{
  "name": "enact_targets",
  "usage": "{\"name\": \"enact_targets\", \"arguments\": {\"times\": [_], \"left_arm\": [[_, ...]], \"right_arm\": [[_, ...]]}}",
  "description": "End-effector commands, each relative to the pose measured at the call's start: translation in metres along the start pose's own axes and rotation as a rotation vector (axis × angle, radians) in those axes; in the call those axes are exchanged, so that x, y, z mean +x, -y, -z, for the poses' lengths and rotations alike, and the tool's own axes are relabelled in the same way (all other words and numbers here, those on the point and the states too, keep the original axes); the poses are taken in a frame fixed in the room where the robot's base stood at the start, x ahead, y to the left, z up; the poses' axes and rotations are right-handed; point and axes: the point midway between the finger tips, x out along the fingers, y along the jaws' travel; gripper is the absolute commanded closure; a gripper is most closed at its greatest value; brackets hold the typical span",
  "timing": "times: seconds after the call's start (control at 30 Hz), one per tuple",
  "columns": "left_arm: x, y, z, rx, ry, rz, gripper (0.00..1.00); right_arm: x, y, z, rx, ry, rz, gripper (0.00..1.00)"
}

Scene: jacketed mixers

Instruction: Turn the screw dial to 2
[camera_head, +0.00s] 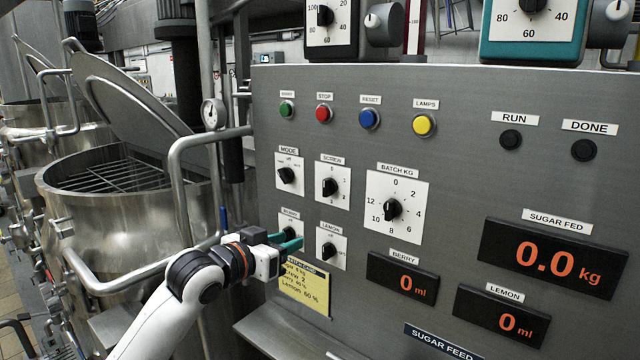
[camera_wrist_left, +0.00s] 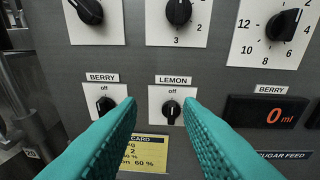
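The screw dial (camera_head: 330,187) is a black knob on a white square plate, under the SCREW label on the grey panel. In the left wrist view the screw dial (camera_wrist_left: 179,12) is at the top edge, partly cut off, with 2 and 3 printed to its lower right and below. I cannot tell its exact setting. My left gripper (camera_head: 293,242) is in front of the berry and lemon dials, below the screw dial. In the left wrist view its teal fingers (camera_wrist_left: 160,110) are apart with nothing held between them. My right gripper is not in view.
The mode dial (camera_head: 287,175) and batch dial (camera_head: 392,209) flank the screw dial. The berry dial (camera_head: 289,233) and lemon dial (camera_head: 328,250) sit below. A yellow card (camera_head: 305,291) reads Screw 2. A steel rail and mixer (camera_head: 120,205) stand left of the panel.

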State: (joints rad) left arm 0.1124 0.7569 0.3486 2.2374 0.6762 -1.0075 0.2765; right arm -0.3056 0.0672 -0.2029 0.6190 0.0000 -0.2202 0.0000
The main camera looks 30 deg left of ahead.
Motion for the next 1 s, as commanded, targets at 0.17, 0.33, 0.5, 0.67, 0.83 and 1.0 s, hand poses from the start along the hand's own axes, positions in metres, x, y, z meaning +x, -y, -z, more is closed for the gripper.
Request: {"name": "enact_targets", "arguments": {"times": [0.17,0.33,0.5,0.67,0.83,1.0], "left_arm": [[-0.035,0.01,-0.079,0.027,0.156,0.045,0.67],[-0.033,0.012,-0.093,0.025,0.179,0.055,0.67],[-0.005,0.014,-0.1,0.024,0.177,0.055,0.67],[0.028,0.015,-0.106,0.023,0.177,0.055,0.67],[0.057,0.017,-0.109,0.024,0.176,0.055,0.67],[0.073,0.018,-0.109,0.026,0.175,0.055,0.67]], "right_arm": [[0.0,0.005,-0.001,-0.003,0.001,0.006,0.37],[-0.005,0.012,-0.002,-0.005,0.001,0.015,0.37],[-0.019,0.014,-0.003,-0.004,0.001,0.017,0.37],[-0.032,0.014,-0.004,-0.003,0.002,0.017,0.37],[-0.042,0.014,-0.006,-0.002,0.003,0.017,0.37],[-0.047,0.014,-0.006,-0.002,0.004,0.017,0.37]]}}
